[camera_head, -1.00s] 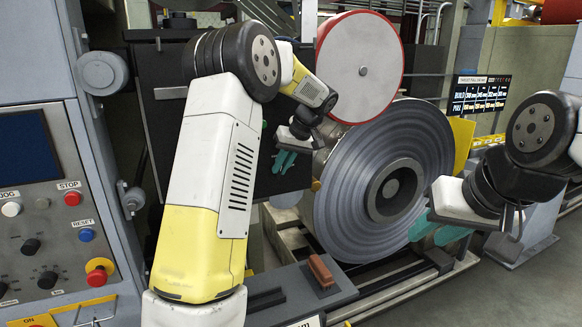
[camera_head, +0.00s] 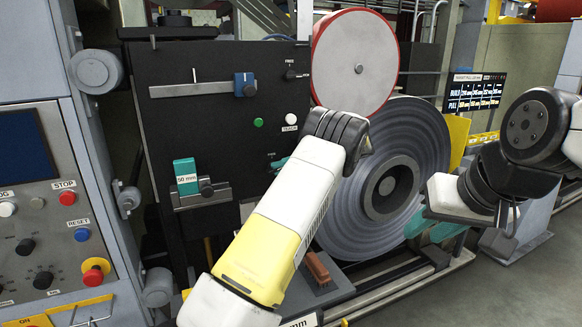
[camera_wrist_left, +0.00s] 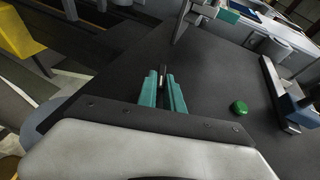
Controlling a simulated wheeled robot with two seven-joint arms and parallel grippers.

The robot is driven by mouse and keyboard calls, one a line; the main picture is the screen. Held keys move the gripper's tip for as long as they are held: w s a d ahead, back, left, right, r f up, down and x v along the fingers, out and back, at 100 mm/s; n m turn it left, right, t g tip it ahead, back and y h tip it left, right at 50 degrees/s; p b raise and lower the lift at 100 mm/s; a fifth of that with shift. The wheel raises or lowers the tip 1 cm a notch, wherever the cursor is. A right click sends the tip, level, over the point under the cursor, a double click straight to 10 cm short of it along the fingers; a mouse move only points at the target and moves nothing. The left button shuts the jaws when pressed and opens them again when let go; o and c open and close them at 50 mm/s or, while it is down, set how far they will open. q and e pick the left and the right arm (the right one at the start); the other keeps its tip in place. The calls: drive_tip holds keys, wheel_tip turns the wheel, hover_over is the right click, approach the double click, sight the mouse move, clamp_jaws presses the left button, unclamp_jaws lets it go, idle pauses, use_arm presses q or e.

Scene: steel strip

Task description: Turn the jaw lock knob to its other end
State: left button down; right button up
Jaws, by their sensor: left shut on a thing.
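My left gripper (camera_head: 280,163) is at the black panel's lower right, mostly hidden behind my left forearm in the head view. In the left wrist view its teal fingers (camera_wrist_left: 163,92) are shut on a small knob (camera_wrist_left: 163,73), of which only a thin metallic part shows between the tips. I take this as the jaw lock knob; its label is unreadable and its angle cannot be told. My right gripper (camera_head: 435,231) is open and empty in front of the large coil's right side.
The black panel (camera_head: 215,130) carries a blue slide block (camera_head: 245,84), a small upper knob (camera_head: 292,74), a green button (camera_head: 258,122), a white button (camera_head: 291,120) and a teal 50 mm block (camera_head: 186,176). The grey coil (camera_head: 345,225) and red-rimmed disc (camera_head: 356,62) stand to the right.

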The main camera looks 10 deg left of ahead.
use_arm(q)
drive_tip(key=shift+d+f+m+g+y, duration=0.15)
drive_tip(key=shift+m+g+y, duration=0.15)
drive_tip(key=shift+y, duration=0.45)
drive_tip(key=shift+a+f+m+g+y, duration=0.1)
drive_tip(key=shift+f+m+g+y, duration=0.15)
drive_tip(key=shift+y, duration=0.5)
drive_tip(key=shift+t, duration=0.25)
drive_tip(key=c, duration=1.5)
unclamp_jaws()
drive_tip(key=shift+d, duration=0.1)
drive_tip(key=shift+w+d, duration=0.25)
drive_tip(key=shift+d, duration=1)
drive_tip(key=shift+w+d, duration=0.3)
drive_tip(key=shift+d, duration=0.95)
drive_tip(key=shift+w+d, duration=0.25)
drive_tip(key=shift+d, duration=1)
